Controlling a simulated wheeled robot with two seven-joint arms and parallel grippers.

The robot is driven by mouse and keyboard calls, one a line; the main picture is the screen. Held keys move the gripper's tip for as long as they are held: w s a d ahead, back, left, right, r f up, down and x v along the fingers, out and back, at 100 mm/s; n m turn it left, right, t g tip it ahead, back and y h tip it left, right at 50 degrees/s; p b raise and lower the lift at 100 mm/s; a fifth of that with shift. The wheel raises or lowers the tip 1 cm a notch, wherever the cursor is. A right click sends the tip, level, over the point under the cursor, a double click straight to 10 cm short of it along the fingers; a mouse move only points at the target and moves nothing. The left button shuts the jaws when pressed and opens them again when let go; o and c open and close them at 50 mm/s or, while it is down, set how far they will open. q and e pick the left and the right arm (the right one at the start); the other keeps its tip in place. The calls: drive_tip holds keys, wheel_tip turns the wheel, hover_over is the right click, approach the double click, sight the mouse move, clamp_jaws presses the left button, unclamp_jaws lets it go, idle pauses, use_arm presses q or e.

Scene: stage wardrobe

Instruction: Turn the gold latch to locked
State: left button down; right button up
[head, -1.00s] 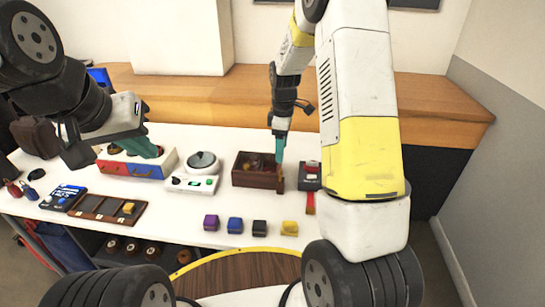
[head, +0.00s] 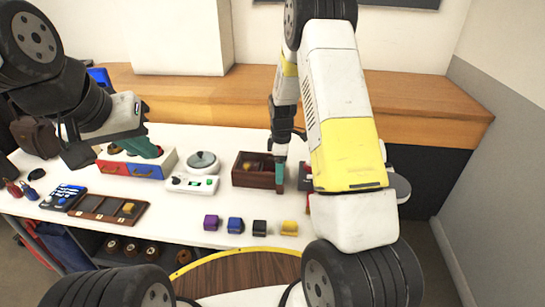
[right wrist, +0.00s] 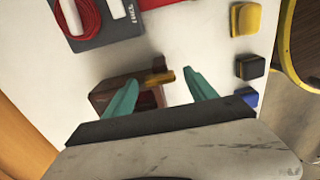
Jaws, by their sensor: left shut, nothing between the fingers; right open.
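A dark brown wooden box (head: 242,178) stands on the white table, its top open. The gold latch (right wrist: 160,78) juts from the box's end in the right wrist view. My right gripper (head: 280,178) is at the box's right end, pointing down. In the right wrist view its open teal fingers (right wrist: 160,86) appear on either side of the latch; I see no clear contact. In the head view the gripper hides the latch.
A grey device with a red cable (right wrist: 100,20) lies close beside the box. Purple (head: 211,222), blue (head: 235,225), black (head: 259,228) and yellow (head: 289,228) blocks line the front edge. A white scale-like device (head: 192,184) with a pot stands left of the box.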

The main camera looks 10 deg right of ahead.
drive_tip(key=c, duration=1.4)
drive_tip(key=m, duration=0.4)
drive_tip(key=shift+m, duration=0.3)
drive_tip(key=m, duration=0.4)
drive_tip(key=shift+m, duration=0.3)
drive_tip(key=m, duration=0.4)
drive_tip(key=shift+m, duration=2.4)
